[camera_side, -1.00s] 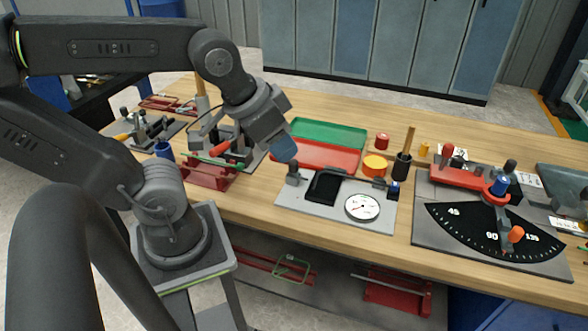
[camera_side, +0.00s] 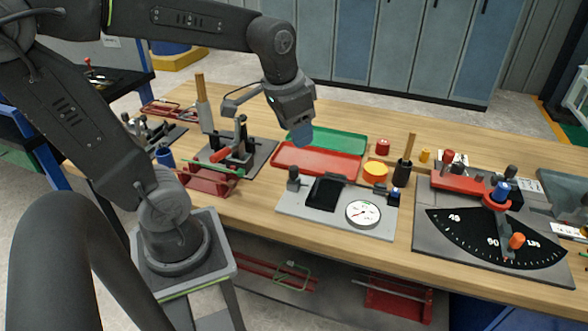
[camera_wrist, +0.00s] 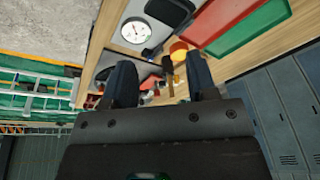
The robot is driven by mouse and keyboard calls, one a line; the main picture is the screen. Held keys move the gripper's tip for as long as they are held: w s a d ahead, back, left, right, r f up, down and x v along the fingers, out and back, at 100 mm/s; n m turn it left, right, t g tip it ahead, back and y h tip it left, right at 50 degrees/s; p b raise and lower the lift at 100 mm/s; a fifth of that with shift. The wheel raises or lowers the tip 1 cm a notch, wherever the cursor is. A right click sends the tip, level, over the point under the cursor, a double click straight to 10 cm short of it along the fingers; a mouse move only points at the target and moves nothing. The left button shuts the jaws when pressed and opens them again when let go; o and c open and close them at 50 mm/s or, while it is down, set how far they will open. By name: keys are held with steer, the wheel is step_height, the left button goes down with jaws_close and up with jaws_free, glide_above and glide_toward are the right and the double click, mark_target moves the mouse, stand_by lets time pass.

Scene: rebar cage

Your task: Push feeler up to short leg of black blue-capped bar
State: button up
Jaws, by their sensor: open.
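My gripper (camera_side: 302,136) hangs in the air above the red tray, clear of the fixtures. In the wrist view its two dark blue fingers (camera_wrist: 161,78) are apart with nothing held between them. A grey gauge plate (camera_side: 290,207) bears a white dial (camera_side: 363,212), a black pad (camera_side: 325,191) and a small blue-topped part (camera_side: 394,190) at its right edge. The dial also shows in the wrist view (camera_wrist: 136,31). A protractor fixture (camera_side: 440,250) at the right carries a blue knob (camera_side: 501,191) and an orange knob (camera_side: 516,240). I cannot tell which part is the feeler or the blue-capped bar.
The red tray (camera_side: 318,160) and green tray (camera_side: 340,142) lie behind the gauge plate. Clamping fixtures (camera_side: 236,150) and a red rack (camera_side: 210,181) occupy the left.

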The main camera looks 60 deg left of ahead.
mark_target(294, 167)
steer(key=w+a+f+g, duration=0.3)
steer(key=w+a+f, duration=0.1)
steer(key=a, duration=0.5)
steer(key=shift+h, duration=0.3)
step_height(294, 167, down, 14)
steer(key=shift+r, duration=0.25)
jaws_close()
